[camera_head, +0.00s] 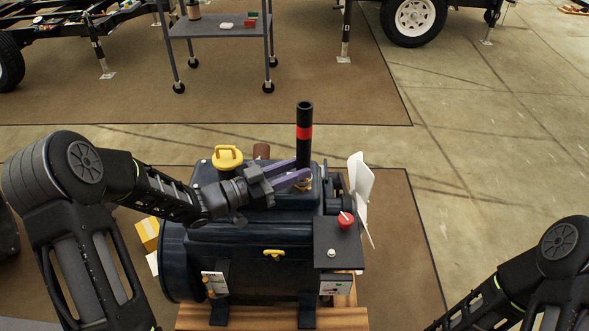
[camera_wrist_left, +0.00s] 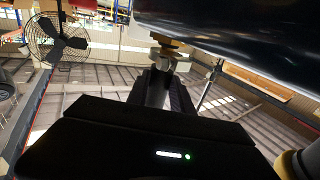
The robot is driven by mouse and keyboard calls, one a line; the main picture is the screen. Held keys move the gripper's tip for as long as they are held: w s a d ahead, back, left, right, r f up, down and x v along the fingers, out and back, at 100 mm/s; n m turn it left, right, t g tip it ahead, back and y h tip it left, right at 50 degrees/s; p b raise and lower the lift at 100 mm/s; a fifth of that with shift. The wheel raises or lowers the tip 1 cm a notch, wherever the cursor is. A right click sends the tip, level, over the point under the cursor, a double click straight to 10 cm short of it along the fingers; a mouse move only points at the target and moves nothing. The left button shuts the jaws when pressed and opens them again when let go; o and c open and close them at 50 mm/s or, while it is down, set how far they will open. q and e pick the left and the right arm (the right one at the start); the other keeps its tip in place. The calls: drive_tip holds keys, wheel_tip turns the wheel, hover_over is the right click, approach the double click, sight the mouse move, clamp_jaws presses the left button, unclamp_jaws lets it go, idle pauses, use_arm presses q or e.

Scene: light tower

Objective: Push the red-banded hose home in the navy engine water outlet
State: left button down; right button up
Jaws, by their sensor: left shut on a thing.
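The red-banded hose (camera_head: 305,117) stands upright in the head view, black with one red band around its middle. My left gripper (camera_head: 302,170), with purple fingers, is shut on the hose near its lower end. The navy engine (camera_head: 238,243) lies below it. A brass-coloured outlet collar (camera_head: 303,185) shows just under the fingers, in line with the hose. The fingers partly hide the hose's lower end, so I cannot tell how deep it sits. In the left wrist view, the hose itself cannot be made out clearly. My right gripper is out of view; only its arm shows.
A yellow cap (camera_head: 227,157) sits on the engine's top left. A white fan (camera_head: 361,194) and a red knob (camera_head: 345,219) are to the right of the hose. A grey cart (camera_head: 222,29) stands well behind. Open floor lies to the right.

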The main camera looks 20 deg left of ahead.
use_arm(q)
drive_tip(key=shift+f+b, duration=0.75)
drive_tip(key=shift+f, duration=0.25)
idle(0.5)
drive_tip(key=shift+s+f, duration=0.15)
drive_tip(key=shift+f, duration=0.05)
idle(0.3)
drive_tip(key=shift+r, duration=0.1)
drive_tip(key=shift+r+p, duration=0.85)
drive_tip(key=shift+r, duration=0.2)
